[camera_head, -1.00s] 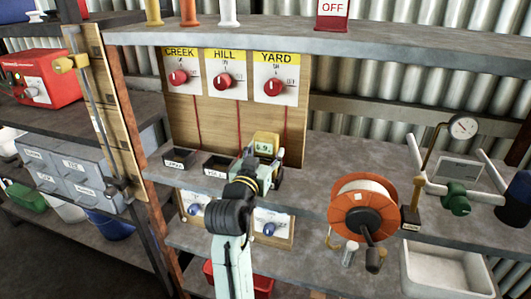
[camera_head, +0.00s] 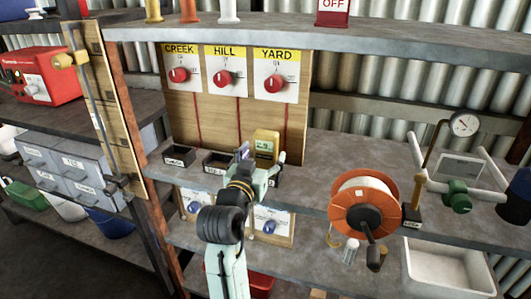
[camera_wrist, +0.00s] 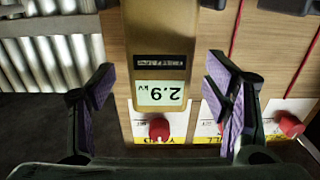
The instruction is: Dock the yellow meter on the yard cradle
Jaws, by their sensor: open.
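The yellow meter (camera_head: 266,142) stands upright at the yard cradle (camera_head: 275,181), below the YARD switch. The cradle is mostly hidden behind my gripper, so I cannot tell how the meter's base sits in it. My gripper (camera_head: 262,157) is open in front of the meter. In the wrist view, which is upside down, the meter (camera_wrist: 161,50) shows its 2.9 display between the two spread fingers of my gripper (camera_wrist: 165,92). Clear gaps show on both sides of the meter there.
The hill cradle (camera_head: 217,163) and creek cradle (camera_head: 179,156) stand to the left and look empty. The switch board (camera_head: 222,120) rises behind. An orange reel (camera_head: 364,207) stands to the right on the same shelf. The upper shelf (camera_head: 400,48) overhangs the back.

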